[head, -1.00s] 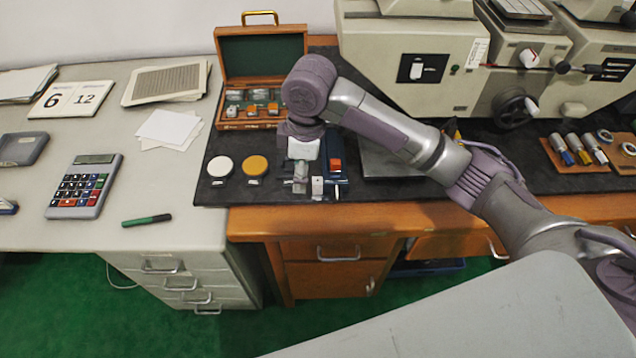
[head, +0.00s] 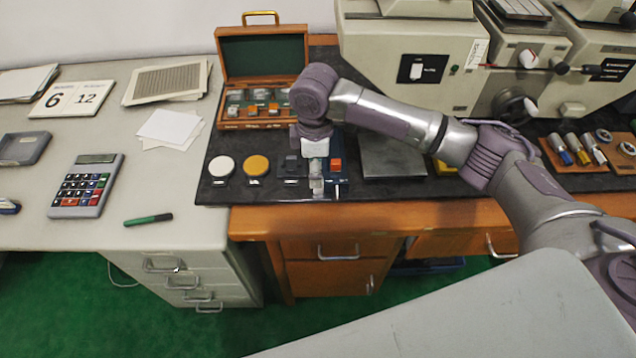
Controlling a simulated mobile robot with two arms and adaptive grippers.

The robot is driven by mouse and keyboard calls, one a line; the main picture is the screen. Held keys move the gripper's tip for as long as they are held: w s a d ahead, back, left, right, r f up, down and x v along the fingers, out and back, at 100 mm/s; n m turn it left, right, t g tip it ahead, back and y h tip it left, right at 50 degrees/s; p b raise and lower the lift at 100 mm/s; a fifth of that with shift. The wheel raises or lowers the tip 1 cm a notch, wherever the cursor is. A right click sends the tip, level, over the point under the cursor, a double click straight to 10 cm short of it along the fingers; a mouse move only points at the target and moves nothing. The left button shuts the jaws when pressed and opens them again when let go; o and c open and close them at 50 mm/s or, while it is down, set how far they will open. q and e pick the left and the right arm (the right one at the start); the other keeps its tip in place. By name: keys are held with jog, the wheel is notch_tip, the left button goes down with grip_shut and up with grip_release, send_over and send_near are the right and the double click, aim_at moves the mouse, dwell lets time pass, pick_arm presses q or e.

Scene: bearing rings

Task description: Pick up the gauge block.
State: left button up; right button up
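My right gripper (head: 316,184) points down near the front edge of the black mat, in the head view. It covers the spot of a small pale metal block, which I take to be the gauge block; that block is now mostly or fully hidden by the fingers. From this angle I cannot tell whether the fingers are apart or closed on it. Right beside the gripper stands a blue holder with an orange-red top (head: 337,165). My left gripper is not in view.
An open wooden case (head: 262,60) with small blocks stands behind. White (head: 221,166) and yellow (head: 255,165) discs and a dark piece (head: 291,165) lie left of the gripper. A grey plate (head: 392,157) lies right. A large machine (head: 405,65) stands at the back.

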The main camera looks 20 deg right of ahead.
jog(key=f, duration=0.4)
jog(key=shift+s+f+p, duration=0.25)
jog(key=shift+f+p, duration=0.15)
grip_shut()
